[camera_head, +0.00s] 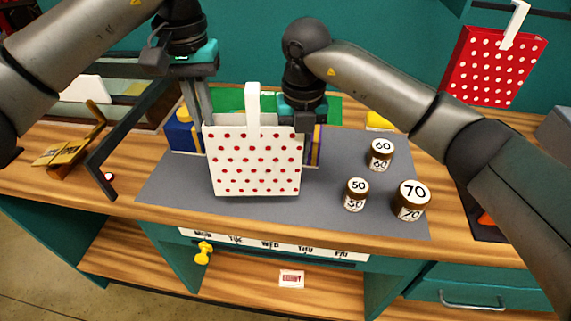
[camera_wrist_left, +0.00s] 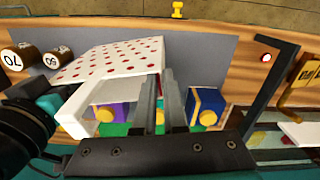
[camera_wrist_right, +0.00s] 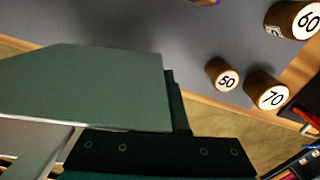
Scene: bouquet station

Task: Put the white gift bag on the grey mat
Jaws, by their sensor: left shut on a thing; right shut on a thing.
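The white gift bag (camera_head: 253,165) with red dots is upright above the grey mat (camera_head: 345,150), near its front edge; I cannot tell whether its base touches the mat. My left gripper (camera_head: 203,118) is shut on the bag's left side edge. My right gripper (camera_head: 303,118) is shut on its right side, with the fingertips partly hidden. The dotted bag (camera_wrist_left: 110,60) lies beside the fingers in the left wrist view. A shaded panel of the bag (camera_wrist_right: 85,85) fills the left of the right wrist view.
Weights marked 50 (camera_head: 356,195), 60 (camera_head: 381,155) and 70 (camera_head: 410,202) stand on the mat's right. A blue box (camera_head: 180,137) is behind the bag. A red dotted bag (camera_head: 490,65) hangs at the back right. A black frame (camera_head: 100,180) stands at the left.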

